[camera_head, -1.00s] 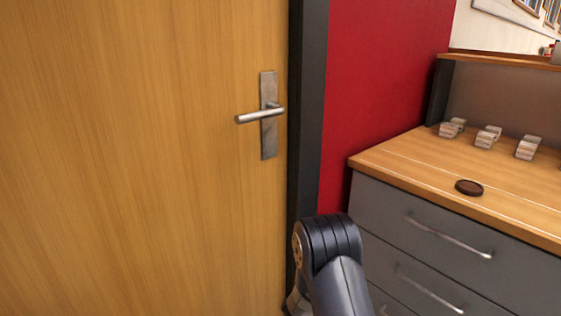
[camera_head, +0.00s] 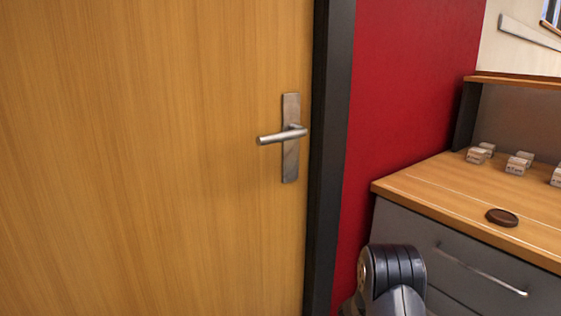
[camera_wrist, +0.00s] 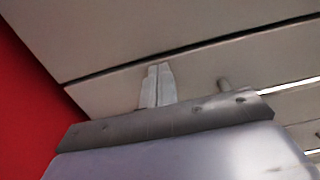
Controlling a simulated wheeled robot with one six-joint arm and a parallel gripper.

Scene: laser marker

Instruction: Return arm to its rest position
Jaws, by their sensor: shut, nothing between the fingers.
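My gripper (camera_wrist: 157,85) shows in the wrist view. Its two pale fingers are together with nothing between them, in front of grey drawer fronts (camera_wrist: 120,25). In the head view only a dark joint of my arm shows at the bottom, right of the door frame and in front of the drawer cabinet; the gripper itself is out of that view.
A closed wooden door (camera_head: 150,160) with a metal lever handle (camera_head: 282,134) fills the left. A dark frame (camera_head: 330,150) and red wall (camera_head: 410,90) stand beside it. The grey drawer cabinet (camera_head: 460,240) at right carries a dark round disc (camera_head: 502,217) and several small light blocks (camera_head: 518,163).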

